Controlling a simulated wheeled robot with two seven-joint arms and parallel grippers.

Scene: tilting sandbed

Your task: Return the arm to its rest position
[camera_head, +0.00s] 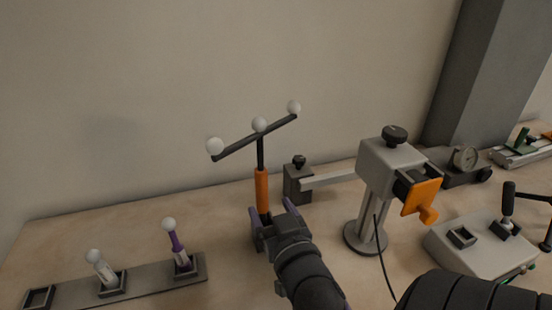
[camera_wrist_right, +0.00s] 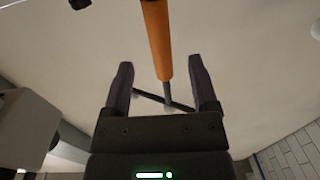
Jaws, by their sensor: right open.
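My right gripper (camera_head: 271,217) is open, with its two dark purple fingers pointing at an upright tool with an orange handle (camera_head: 262,188). The tool carries a slanted black crossbar (camera_head: 240,145) with white balls at both ends and one in the middle. In the right wrist view the orange handle (camera_wrist_right: 156,40) passes in the gap between the spread fingers (camera_wrist_right: 162,82), with clear space on both sides. How deep it lies between them I cannot tell. The tool's foot is hidden behind the gripper. My left gripper is not in view.
A grey stand (camera_head: 376,168) with an orange knob (camera_head: 421,198) and a side bar rises close on the right. A grey rack (camera_head: 150,283) with two ball-topped tools lies at the left.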

